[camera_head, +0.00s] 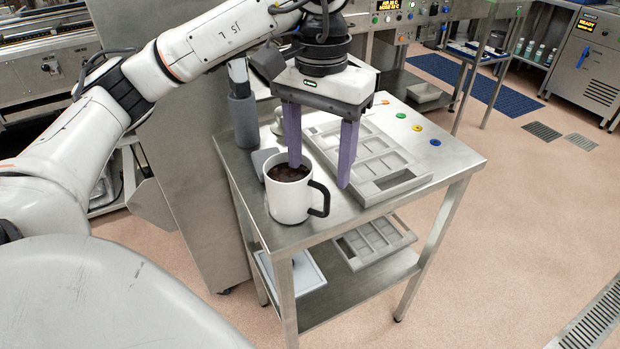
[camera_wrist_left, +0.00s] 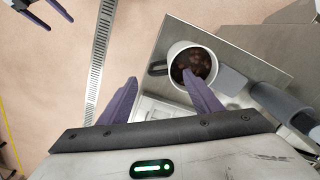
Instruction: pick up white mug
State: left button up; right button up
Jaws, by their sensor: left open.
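The white mug (camera_head: 290,202) stands upright near the front left corner of the steel table, with dark contents and a black handle on its right. It also shows in the left wrist view (camera_wrist_left: 174,54). My left gripper (camera_head: 318,176) is open and points down above the table. In the head view one purple finger overlaps the mug's opening; the other is right of the mug, by the grey tray. I cannot tell whether a finger touches the mug. Part of my right gripper (camera_wrist_left: 52,18) shows at the top left of the wrist view, cut off by the edge.
A grey compartment tray (camera_head: 405,178) lies right of the mug on the steel table (camera_head: 455,160). A dark grey cylinder (camera_head: 243,120) stands behind the mug. Coloured buttons (camera_head: 417,128) sit at the back right.

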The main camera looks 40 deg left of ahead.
aim_at(318, 211)
pick_arm(q)
jog(key=f, duration=0.3)
jog(key=shift+s+f, duration=0.25)
jog(key=shift+f, duration=0.05)
jog(key=shift+w+d+f+p, duration=0.1)
jog(key=shift+f+p, duration=0.15)
jog(key=shift+f, duration=1.3)
jog(key=shift+w+f+p, duration=0.1)
jog(key=shift+f+p, duration=0.1)
jog(key=shift+f, duration=1.35)
jog(key=shift+c, duration=0.4)
grip_shut()
